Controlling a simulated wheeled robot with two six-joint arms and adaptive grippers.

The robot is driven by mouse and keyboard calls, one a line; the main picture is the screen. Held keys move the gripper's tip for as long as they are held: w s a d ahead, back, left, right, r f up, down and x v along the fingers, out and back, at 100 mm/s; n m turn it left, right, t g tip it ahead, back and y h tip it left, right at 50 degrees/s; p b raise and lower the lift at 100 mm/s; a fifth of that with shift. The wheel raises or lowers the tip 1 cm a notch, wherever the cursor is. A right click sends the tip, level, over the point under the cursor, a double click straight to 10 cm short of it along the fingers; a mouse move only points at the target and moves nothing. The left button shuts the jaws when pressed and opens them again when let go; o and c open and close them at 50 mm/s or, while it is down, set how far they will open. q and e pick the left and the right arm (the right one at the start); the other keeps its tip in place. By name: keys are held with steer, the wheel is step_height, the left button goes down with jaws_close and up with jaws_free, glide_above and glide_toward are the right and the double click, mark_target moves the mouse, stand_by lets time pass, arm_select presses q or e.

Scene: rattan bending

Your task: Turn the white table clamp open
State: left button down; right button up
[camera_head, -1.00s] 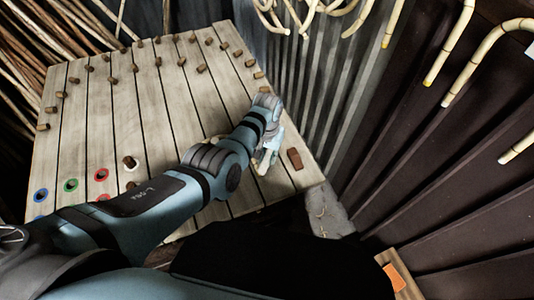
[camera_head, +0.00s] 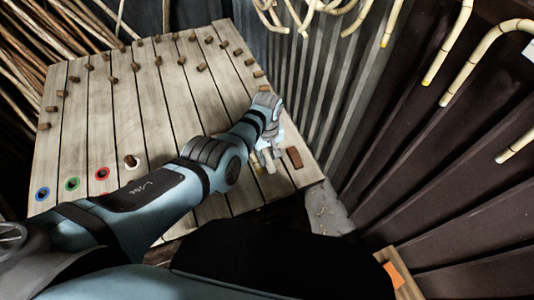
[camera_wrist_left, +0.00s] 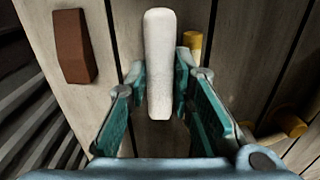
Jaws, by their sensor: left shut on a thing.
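The white table clamp (camera_wrist_left: 160,60) is a rounded white bar lying over the plank table, upright in the left wrist view. My left gripper (camera_wrist_left: 160,82) has its two teal-lined fingers on either side of the bar and is shut on it. In the head view the gripper (camera_head: 266,158) is at the table's near right part, with a pale end of the clamp (camera_head: 271,167) showing below it. The rest of the clamp is hidden by the gripper. My right gripper is not in view.
A reddish-brown block (camera_head: 294,157) sits on the plank table (camera_head: 130,110) right beside the gripper. Several wooden pegs stand on the table. Blue (camera_head: 42,194), green (camera_head: 72,184) and red (camera_head: 102,174) rings lie at its left. Bent rattan canes (camera_head: 480,60) hang at the right.

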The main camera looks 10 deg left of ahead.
mark_target(268, 156)
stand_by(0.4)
arm_select(q)
steer(key=c, duration=1.4)
jaws_free()
step_height(268, 156, up, 12)
steer(key=shift+d+f, duration=0.1)
steer(key=shift+d, duration=0.05)
